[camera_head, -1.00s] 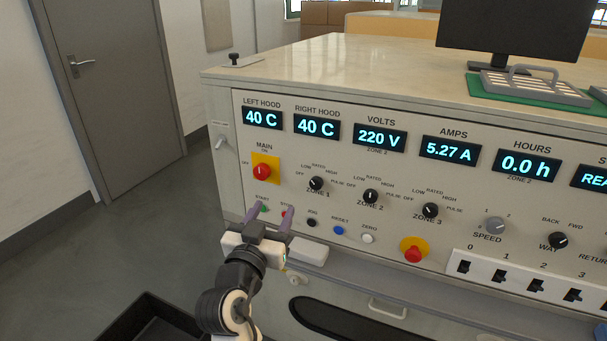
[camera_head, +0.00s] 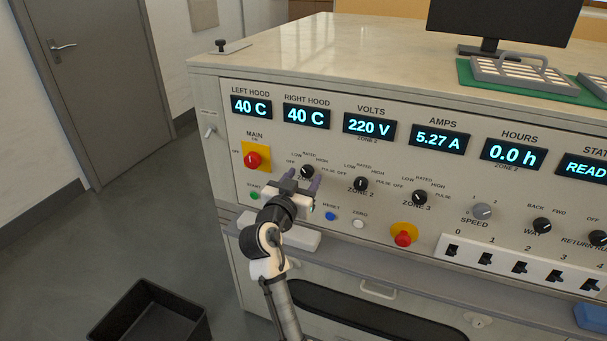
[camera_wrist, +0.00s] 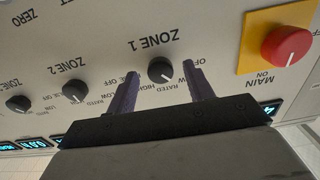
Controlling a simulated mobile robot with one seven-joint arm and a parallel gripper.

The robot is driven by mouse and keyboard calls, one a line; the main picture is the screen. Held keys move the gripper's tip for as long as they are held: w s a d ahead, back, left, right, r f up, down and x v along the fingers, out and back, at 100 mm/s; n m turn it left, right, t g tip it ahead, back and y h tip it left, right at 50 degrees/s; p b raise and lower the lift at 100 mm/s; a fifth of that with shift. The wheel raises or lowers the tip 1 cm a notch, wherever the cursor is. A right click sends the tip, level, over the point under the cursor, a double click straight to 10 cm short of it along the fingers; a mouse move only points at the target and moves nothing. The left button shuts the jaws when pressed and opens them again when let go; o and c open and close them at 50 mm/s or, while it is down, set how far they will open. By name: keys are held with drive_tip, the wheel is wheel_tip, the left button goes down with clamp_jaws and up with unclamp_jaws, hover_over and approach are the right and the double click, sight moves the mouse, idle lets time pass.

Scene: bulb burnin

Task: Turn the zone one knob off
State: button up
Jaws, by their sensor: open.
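The zone one knob (camera_head: 307,171) is a black round knob with a pale pointer line on the sloping panel (camera_head: 290,222). In the wrist view the knob (camera_wrist: 160,70) sits between and just beyond my gripper's fingertips, with its label upside down. The pointer slants toward the LOW and OFF side there, but its exact setting is hard to read. My gripper (camera_head: 298,179) is open and empty, its two purple fingers (camera_wrist: 158,76) on either side of the knob. I cannot tell whether they touch it. In the head view my gripper partly hides the knob and its label.
The red main switch (camera_head: 252,160) on a yellow plate is left of the gripper. The zone two knob (camera_head: 361,184) and zone three knob (camera_head: 419,198) lie to the right. A white block (camera_head: 290,237) and small buttons sit below. A black bin (camera_head: 150,318) stands on the floor.

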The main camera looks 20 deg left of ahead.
drive_tip(key=shift+w, duration=0.5)
drive_tip(key=c, duration=1)
drive_tip(key=shift+n, duration=0.3)
drive_tip(key=n+p, duration=0.1)
drive_tip(key=n, duration=0.2)
drive_tip(key=shift+r, duration=0.1)
drive_tip(key=shift+d+n+p, duration=0.1)
drive_tip(key=shift+n+p, duration=0.7)
drive_tip(key=shift+n, duration=1.4)
